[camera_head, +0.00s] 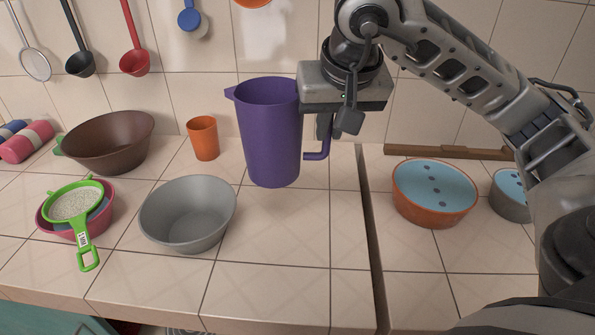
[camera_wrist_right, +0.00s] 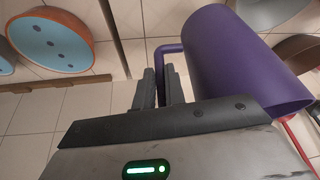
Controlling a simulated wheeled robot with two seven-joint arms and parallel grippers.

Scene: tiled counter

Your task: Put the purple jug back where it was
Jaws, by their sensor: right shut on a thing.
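The purple jug (camera_head: 268,135) is upright at the back of the counter in the head view, with its spout to the left and its handle to the right. It also shows in the right wrist view (camera_wrist_right: 235,60). My right gripper (camera_head: 326,125) comes down over the jug's right side and is shut on its handle (camera_wrist_right: 168,60). I cannot tell whether the jug's base touches the tiles or hangs just above them. My left gripper is not in the head view.
A grey bowl (camera_head: 188,238) stands front left of the jug, an orange cup (camera_head: 203,138) left of it. A brown bowl (camera_head: 108,142) and green strainer (camera_head: 85,235) are further left. An orange-blue bowl (camera_head: 434,215) is right, past a counter gap (camera_head: 370,240). Front middle tiles are clear.

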